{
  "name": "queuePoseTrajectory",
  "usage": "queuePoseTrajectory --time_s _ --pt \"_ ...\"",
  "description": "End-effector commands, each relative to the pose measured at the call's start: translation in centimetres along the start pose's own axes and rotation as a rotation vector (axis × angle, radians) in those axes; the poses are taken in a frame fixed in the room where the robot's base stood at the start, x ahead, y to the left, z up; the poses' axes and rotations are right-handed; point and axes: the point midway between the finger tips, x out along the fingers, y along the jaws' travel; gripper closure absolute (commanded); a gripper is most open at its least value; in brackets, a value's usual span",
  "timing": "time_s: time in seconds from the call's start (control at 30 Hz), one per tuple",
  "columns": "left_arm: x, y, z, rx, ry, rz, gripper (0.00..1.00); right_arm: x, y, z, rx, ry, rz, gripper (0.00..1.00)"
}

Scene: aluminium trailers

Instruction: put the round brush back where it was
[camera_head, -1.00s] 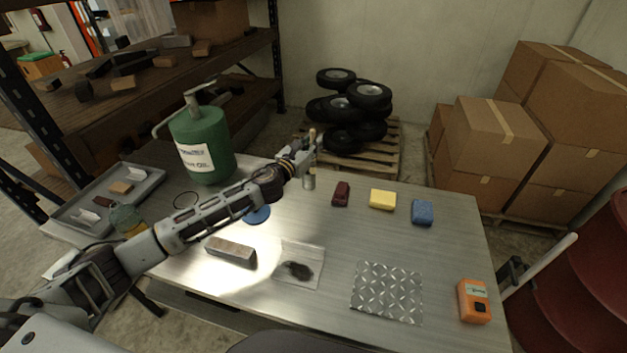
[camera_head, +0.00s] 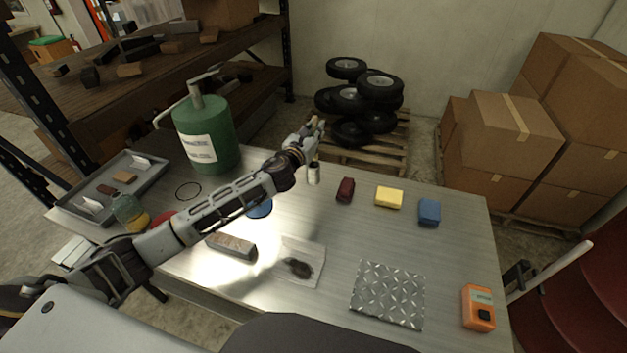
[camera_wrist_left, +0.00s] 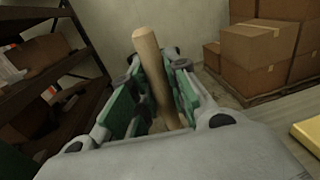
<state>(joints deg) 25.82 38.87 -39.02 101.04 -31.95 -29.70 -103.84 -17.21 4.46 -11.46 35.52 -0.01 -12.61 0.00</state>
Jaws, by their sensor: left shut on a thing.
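My left gripper (camera_head: 312,136) is shut on the wooden handle of the round brush, near the far edge of the metal table (camera_head: 455,240). In the left wrist view the pale round handle (camera_wrist_left: 150,60) stands up between the green-padded fingers. In the head view a short grey cylinder with a dark top, which looks like the lower part of the round brush (camera_head: 314,175), shows just below the gripper. I cannot tell whether its lower end touches the table. My right gripper is not in view.
Dark red (camera_head: 345,190), yellow (camera_head: 389,197) and blue (camera_head: 429,211) blocks lie right of the gripper. A green canister (camera_head: 207,150) and a grey tray (camera_head: 150,180) stand left. A bar (camera_head: 231,245), clear bag (camera_head: 312,252), tread plate (camera_head: 388,293) and orange device (camera_head: 478,307) lie nearer.

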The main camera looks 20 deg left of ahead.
Motion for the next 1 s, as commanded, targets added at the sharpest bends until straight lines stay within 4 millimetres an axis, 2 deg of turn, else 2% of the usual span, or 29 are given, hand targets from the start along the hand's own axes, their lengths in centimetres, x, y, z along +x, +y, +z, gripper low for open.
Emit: queuePoseTrajectory --time_s 0.2,0.67,0.77,1.0 --pt "0.0 0.7 -0.2 0.000 0.001 0.033 1.00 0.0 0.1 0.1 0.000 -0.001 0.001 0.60" --pt "0.0 0.7 -0.5 0.000 0.001 0.031 1.00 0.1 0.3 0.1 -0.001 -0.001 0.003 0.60" --pt "0.0 0.6 -1.2 -0.001 0.001 0.030 1.00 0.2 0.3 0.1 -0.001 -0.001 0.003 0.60" --pt "0.0 0.7 -4.6 -0.002 0.004 0.032 1.00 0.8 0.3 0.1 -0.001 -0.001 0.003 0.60"
